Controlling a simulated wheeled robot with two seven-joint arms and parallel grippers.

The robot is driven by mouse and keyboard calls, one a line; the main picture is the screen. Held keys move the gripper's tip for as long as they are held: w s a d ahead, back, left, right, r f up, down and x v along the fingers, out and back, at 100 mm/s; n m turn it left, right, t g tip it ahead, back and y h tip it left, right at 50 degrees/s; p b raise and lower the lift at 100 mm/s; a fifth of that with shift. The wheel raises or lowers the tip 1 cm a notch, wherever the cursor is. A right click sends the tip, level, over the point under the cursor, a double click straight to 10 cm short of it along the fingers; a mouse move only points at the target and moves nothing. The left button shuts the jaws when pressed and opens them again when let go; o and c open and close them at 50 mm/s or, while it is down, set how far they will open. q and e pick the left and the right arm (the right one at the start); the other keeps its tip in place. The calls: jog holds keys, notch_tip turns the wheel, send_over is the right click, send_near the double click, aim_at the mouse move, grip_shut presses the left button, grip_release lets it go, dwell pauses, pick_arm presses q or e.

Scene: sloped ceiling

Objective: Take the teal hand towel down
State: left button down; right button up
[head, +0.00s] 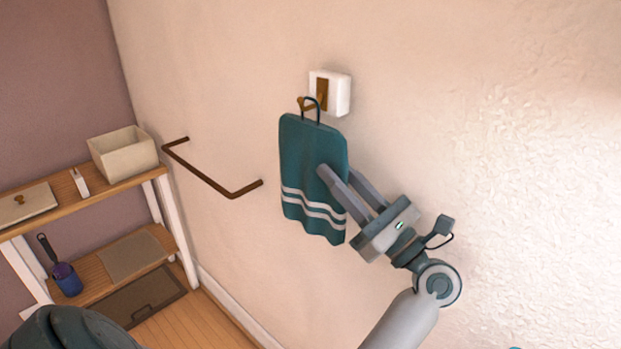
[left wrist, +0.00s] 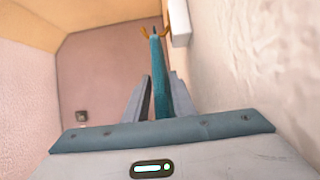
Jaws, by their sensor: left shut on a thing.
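The teal hand towel (head: 305,160), with pale stripes near its wavy lower edge, hangs against the wall. Its dark loop (head: 314,103) is at the brass hook (head: 303,104) on a white wall plate (head: 343,95), and appears to be over it. My left gripper (head: 335,170) is shut on the towel's right edge, one finger in front and the other partly hidden behind. In the left wrist view the towel (left wrist: 160,80) shows edge-on between the fingers, its top close to the hook's prongs (left wrist: 144,33). My right gripper is not in view.
A dark towel bar (head: 205,178) sticks out from the wall left of the towel. The wall right of the towel is bare.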

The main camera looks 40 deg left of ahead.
pick_arm(q)
jog(key=shift+r+p, duration=0.4)
jog(key=shift+r, duration=0.6)
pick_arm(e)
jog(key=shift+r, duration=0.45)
pick_arm(q)
jog(key=shift+s, duration=0.15)
jog(key=s, duration=0.8)
jog(key=shift+s+a, duration=0.15)
jog(key=shift+a, duration=0.15)
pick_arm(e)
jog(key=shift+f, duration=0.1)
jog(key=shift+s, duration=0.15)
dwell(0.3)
